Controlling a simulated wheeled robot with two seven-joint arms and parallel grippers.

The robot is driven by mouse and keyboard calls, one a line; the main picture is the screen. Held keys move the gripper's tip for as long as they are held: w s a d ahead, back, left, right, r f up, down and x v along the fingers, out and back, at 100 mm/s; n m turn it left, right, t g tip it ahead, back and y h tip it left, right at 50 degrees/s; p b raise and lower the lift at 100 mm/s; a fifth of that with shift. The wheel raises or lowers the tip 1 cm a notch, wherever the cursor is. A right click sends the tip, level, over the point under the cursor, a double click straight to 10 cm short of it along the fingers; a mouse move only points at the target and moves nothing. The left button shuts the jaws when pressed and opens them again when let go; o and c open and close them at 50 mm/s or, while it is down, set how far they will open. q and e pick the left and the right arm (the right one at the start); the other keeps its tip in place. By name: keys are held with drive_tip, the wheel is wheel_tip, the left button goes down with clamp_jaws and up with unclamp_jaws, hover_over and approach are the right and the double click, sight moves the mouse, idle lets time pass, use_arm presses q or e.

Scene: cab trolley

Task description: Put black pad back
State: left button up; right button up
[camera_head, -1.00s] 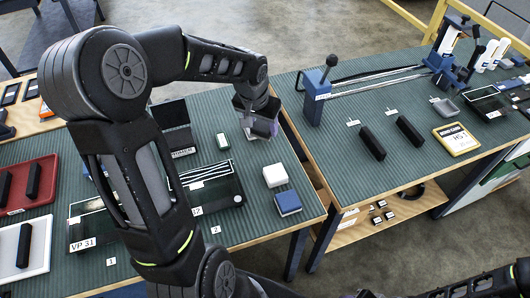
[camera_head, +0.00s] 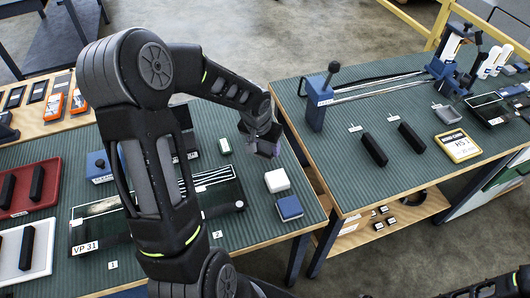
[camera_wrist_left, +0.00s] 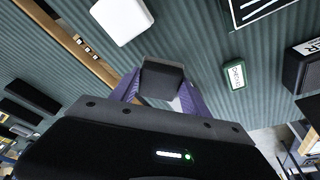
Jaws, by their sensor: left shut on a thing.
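My left gripper (camera_head: 268,150) is above the right part of the left table, near its right edge, with purple fingers pointing down. In the left wrist view the fingers (camera_wrist_left: 160,95) are shut on a dark block (camera_wrist_left: 162,80), which looks like a black pad; it is mostly hidden in the head view. Other black pads lie on the right table (camera_head: 374,147) (camera_head: 411,136), in the red tray (camera_head: 38,181) and in the white tray (camera_head: 27,247).
A gap separates the left table from the right table (camera_head: 350,190).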

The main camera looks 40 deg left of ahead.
sight(264, 150)
use_arm(q)
drive_tip(key=shift+f, duration=1.6)
drive_tip(key=shift+f, duration=0.15)
drive_tip(key=o, duration=1.2)
drive_tip(key=v, duration=1.2)
drive_tip(key=shift+b, duration=0.4)
